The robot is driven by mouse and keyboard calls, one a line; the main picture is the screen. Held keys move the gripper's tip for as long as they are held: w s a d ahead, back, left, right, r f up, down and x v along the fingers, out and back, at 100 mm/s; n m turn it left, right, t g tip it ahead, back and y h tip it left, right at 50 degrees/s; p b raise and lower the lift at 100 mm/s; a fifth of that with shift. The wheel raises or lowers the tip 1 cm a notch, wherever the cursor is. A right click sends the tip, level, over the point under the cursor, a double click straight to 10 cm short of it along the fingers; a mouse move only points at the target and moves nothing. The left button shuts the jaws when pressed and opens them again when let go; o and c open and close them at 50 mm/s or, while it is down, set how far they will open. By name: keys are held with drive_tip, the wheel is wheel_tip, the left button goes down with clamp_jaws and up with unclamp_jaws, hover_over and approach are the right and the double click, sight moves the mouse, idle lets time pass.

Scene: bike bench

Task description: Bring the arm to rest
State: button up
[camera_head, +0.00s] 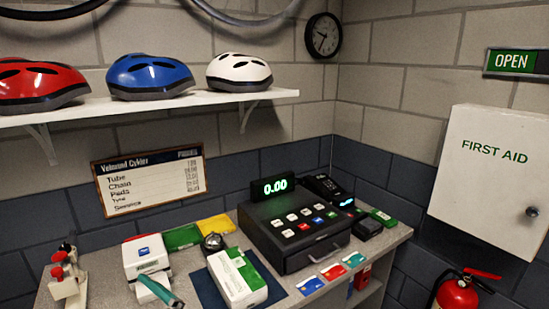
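My gripper and arm do not show in the camera_head view, so I cannot see how the arm is posed or whether the gripper holds anything. The counter (98,268) in front of me is in view, and no part of my arm shows over it.
On the counter stand a black cash register (297,230), a green-and-white box (238,278), a bell (213,243), a white device (145,256) and a red-knobbed item (66,275). A shelf (150,105) with helmets is above. A first aid cabinet (490,180) and extinguisher (457,296) are right.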

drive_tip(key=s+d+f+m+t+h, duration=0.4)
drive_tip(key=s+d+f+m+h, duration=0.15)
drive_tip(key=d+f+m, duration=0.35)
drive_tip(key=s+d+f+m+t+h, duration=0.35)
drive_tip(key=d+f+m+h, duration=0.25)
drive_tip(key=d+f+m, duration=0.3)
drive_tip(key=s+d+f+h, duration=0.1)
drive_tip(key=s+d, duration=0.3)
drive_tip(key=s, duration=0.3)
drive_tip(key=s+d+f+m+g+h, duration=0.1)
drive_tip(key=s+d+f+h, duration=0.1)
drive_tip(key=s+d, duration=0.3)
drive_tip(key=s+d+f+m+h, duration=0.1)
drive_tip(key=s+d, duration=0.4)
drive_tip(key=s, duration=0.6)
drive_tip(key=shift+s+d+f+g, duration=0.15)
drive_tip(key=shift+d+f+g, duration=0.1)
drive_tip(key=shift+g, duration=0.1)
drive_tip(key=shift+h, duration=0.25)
